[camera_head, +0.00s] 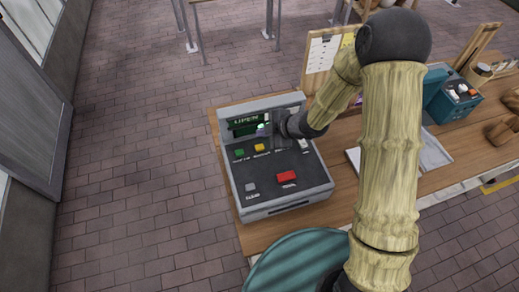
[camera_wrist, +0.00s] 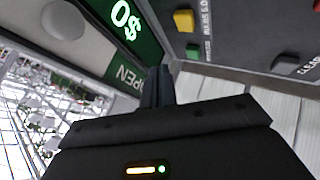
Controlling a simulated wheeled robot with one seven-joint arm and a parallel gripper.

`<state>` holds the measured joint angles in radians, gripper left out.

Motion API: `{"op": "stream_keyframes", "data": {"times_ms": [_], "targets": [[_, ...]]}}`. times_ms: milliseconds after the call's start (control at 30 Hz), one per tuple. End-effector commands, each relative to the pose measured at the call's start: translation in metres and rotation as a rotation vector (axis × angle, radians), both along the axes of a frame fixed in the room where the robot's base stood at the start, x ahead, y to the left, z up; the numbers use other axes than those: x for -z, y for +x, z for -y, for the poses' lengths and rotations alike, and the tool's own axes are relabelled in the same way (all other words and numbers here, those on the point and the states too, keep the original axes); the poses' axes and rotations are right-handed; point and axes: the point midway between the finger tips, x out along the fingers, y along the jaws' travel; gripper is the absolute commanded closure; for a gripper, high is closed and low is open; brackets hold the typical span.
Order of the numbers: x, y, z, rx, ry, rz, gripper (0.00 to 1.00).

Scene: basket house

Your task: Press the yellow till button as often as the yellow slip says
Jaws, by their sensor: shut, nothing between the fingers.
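The grey till (camera_head: 240,195) stands on the wooden counter. Its yellow button (camera_head: 259,147) sits right of a green button (camera_head: 239,152), below the lit green display (camera_head: 246,125). In the wrist view the yellow button (camera_wrist: 184,20) is at the top, to the right of my fingertips and apart from them. My gripper (camera_head: 276,138) hangs over the till's upper right part, right of the yellow button, and hides some of the panel. In the wrist view its fingers (camera_wrist: 158,75) are together and empty. The yellow slip (camera_head: 348,40) is on the upright board, partly behind my arm; its writing is unreadable.
A large red button (camera_head: 286,176) and a grey button (camera_head: 250,187) lie lower on the till. A white slip (camera_head: 320,52) hangs on the board. A tray with papers (camera_head: 432,152) and a teal box (camera_head: 455,103) stand to the right. A teal round seat (camera_head: 298,262) is in front.

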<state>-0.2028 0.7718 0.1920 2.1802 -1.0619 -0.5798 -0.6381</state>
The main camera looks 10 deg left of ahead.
Motion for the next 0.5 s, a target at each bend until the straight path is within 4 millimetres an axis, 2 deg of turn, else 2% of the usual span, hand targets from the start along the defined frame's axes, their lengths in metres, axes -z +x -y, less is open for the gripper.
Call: {"op": "stream_keyframes", "data": {"times_ms": [33, 200, 500], "targets": [[0.012, 0.0, 0.0, -0.001, -0.001, -0.001, 1.0], [0.032, 0.0, 0.0, 0.001, 0.0, -0.001, 1.0], [0.048, 0.0, -0.001, 0.0, 0.001, -0.001, 1.0]]}}
